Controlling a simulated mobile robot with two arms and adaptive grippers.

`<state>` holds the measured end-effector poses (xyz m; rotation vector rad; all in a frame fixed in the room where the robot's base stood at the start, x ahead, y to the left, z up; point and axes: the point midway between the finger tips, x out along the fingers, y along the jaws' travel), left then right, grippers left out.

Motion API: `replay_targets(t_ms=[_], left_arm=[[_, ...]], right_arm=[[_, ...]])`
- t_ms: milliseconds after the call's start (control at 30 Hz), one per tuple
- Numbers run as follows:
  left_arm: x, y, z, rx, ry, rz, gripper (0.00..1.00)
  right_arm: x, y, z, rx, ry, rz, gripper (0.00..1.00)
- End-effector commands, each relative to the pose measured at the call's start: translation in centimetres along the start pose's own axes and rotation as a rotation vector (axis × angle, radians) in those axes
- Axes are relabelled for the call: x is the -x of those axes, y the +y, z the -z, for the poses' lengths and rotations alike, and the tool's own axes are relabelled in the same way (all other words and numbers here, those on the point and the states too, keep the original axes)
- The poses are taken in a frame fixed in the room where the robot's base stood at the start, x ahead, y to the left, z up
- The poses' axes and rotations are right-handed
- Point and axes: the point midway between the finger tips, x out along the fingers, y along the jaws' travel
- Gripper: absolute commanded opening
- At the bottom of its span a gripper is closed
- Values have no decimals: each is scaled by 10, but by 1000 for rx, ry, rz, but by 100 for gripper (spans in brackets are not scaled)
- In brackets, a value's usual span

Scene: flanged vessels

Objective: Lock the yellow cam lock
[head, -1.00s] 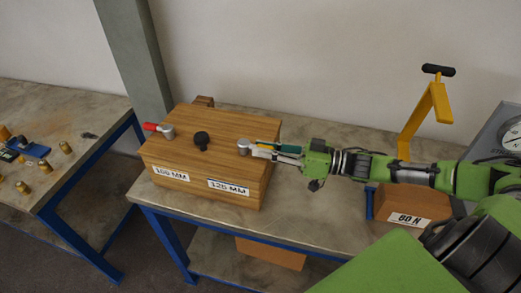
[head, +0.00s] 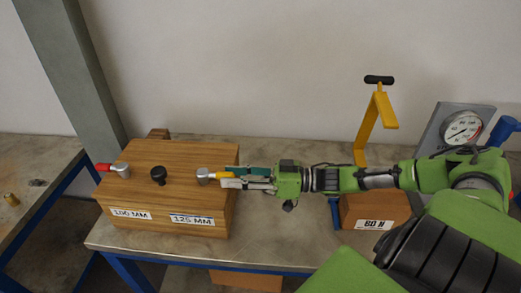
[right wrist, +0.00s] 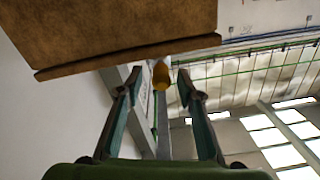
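The yellow cam lock has a silver hub (head: 203,175) and a short yellow handle (head: 223,174). It sits at the right end of the wooden box's top, and its handle points right. My right gripper (head: 236,177) comes in from the right at the handle's end. In the right wrist view the yellow handle (right wrist: 161,75) shows between and just beyond the fingertips (right wrist: 158,80). The fingers are apart, with space on both sides of the handle. Whether a finger touches it cannot be told. My left gripper is not in view.
The wooden box (head: 165,190) bears labels 100 MM and 125 MM. A red-handled lock (head: 112,169) and a black knob (head: 158,175) stand left of the yellow one. A yellow bracket (head: 371,130), a block marked 80 N (head: 375,210) and a dial gauge (head: 462,130) are to the right.

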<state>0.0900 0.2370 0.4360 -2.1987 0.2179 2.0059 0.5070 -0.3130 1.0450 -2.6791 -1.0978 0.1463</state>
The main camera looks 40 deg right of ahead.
Motion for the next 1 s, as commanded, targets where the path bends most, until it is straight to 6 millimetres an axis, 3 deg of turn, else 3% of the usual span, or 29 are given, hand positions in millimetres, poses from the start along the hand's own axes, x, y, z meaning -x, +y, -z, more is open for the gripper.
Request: replay_targets(t_ms=[500,700,1000], left_arm=[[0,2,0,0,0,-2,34],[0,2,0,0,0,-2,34],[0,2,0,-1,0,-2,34]], right_arm=[[82,1,-1,-1,-6,-1,34],[92,1,0,1,-1,-1,34],[93,1,0,1,0,-1,34]])
